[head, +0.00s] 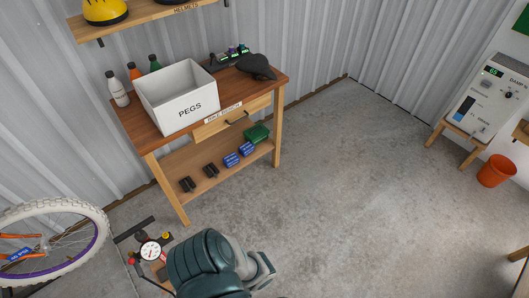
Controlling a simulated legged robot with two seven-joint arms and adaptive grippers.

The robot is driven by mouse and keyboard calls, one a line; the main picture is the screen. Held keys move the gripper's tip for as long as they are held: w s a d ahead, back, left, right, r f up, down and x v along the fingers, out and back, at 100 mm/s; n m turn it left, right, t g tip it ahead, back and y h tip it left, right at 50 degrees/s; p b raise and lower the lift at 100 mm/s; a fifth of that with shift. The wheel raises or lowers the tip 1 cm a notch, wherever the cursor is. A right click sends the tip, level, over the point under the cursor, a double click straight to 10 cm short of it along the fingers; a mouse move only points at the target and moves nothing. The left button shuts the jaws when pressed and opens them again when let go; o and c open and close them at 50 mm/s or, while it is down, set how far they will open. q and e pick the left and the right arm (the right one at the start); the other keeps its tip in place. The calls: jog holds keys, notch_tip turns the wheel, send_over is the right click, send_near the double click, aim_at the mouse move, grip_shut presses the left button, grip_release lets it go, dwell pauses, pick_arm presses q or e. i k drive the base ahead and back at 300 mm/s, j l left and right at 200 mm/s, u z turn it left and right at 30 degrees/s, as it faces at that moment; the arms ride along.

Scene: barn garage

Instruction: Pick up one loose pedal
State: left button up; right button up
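Two black pedals lie apart on the lower shelf of the wooden workbench: one pedal (187,184) near the shelf's left end, the other pedal (211,170) just right of it. One arm of mine enters at the bottom, left of centre, with a dark green padded link. What looks like my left gripper (264,268) is at its right end, low over the floor and well away from the shelf. Whether its fingers are open is unclear; nothing visible is in it. My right gripper is out of view.
Blue boxes (231,160) and a green box (257,133) share the shelf. A white PEGS bin (183,97) stands on the workbench top (137,123). A pump gauge (150,250) and bicycle wheel (52,240) are at lower left. The middle floor is clear.

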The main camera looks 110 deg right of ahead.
aim_at(215, 168)
jog(key=z, duration=3.5)
